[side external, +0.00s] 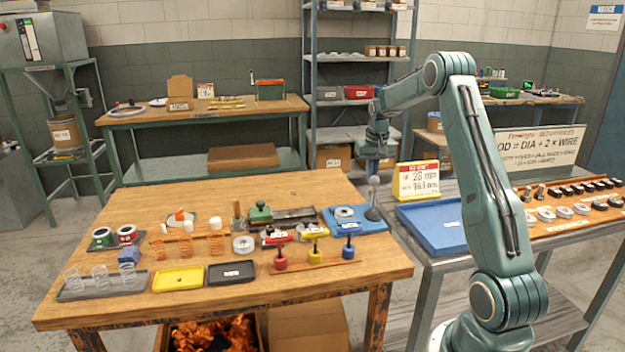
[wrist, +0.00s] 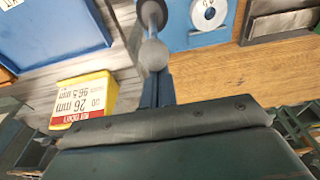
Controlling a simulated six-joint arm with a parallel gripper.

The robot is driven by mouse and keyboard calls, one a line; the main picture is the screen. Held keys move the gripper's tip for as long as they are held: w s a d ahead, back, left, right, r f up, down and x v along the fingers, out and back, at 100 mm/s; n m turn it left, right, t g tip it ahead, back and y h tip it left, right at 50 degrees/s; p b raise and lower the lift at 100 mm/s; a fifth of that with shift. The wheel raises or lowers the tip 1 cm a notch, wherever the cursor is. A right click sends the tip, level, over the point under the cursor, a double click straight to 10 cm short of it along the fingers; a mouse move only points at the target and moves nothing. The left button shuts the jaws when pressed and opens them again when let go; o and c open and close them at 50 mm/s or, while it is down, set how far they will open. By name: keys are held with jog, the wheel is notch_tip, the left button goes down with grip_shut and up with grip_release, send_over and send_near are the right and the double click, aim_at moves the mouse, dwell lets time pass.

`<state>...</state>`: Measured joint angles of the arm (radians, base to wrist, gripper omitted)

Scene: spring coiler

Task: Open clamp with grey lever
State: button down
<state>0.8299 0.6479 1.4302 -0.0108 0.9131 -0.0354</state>
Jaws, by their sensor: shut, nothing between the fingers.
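The clamp is a blue plate (side external: 352,222) with a pale ring disc (side external: 345,212) on it, at the right end of the wooden bench. Its grey lever (side external: 373,197) stands upright at the plate's right edge, with a round grey knob on top. The plate (wrist: 190,35) also shows in the wrist view, with the lever's grey knob (wrist: 153,53) right ahead of my fingers. My gripper (side external: 374,168) points down just above the knob. In the wrist view its blue fingers (wrist: 157,85) are together and empty. I cannot tell whether they touch the knob.
A yellow sign (side external: 418,181) stands close to the right of my gripper, beside a blue tray (side external: 432,225). Small red, yellow and blue knobbed tools (side external: 312,250) stand in front of the clamp. A dark metal block (wrist: 280,18) lies beside the plate.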

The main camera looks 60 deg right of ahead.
aim_at(376, 178)
jog(key=shift+s+a, duration=0.65)
jog(key=shift+a, duration=0.05)
jog(key=shift+s+a, duration=0.25)
jog(key=shift+s, duration=0.05)
jog(key=shift+s+a, duration=0.15)
dwell(0.5)
jog(key=shift+s+a+f, duration=0.2)
jog(key=shift+s+a, duration=0.4)
jog(key=shift+w+d, duration=0.25)
jog(key=shift+w, duration=0.05)
dwell(0.4)
jog(key=shift+w+d, duration=0.15)
jog(key=shift+d, duration=0.05)
